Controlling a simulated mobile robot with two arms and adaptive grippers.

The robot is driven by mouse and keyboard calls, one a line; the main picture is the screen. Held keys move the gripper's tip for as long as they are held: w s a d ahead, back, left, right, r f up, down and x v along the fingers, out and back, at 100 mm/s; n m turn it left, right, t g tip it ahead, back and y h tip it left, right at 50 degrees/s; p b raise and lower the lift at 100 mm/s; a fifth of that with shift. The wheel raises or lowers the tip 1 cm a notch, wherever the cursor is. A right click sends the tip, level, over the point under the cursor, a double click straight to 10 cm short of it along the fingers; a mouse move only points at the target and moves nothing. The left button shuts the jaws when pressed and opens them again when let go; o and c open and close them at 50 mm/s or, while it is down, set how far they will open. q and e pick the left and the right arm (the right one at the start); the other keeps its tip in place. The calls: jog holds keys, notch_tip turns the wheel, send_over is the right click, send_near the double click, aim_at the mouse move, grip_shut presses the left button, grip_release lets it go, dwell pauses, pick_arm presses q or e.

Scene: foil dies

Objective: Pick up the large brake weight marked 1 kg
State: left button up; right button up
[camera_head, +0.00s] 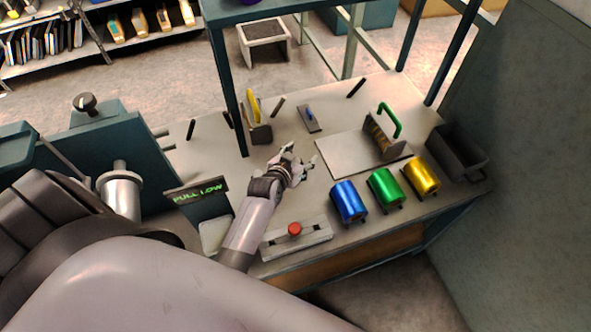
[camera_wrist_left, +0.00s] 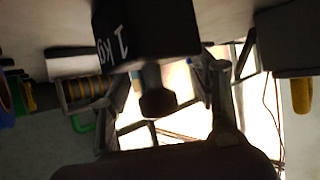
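The weight (camera_wrist_left: 150,28), a dark block with white "1 kg" lettering, shows at the top of the left wrist view, where the picture is upside down. Its dark stem and knob (camera_wrist_left: 158,102) hang in the picture between the two fingers of my left gripper (camera_wrist_left: 165,85), with gaps on both sides. In the head view my left gripper (camera_head: 303,155) is over the middle of the bench, fingers apart. I cannot make out the weight in the head view; the hand may hide it. My right gripper is not in view.
Blue (camera_head: 348,202), green (camera_head: 385,187) and gold (camera_head: 421,177) foil rolls line the front right. A green-handled tool (camera_head: 384,140) stands on a pale board (camera_head: 345,165). A dark holder (camera_head: 261,134) with a yellow item is left of the hand. A red knob (camera_head: 295,229) is in front.

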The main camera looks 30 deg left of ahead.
pick_arm(q)
jog(key=shift+d+f, duration=0.1)
grip_shut()
jog(key=shift+s, duration=0.1)
dwell(0.4)
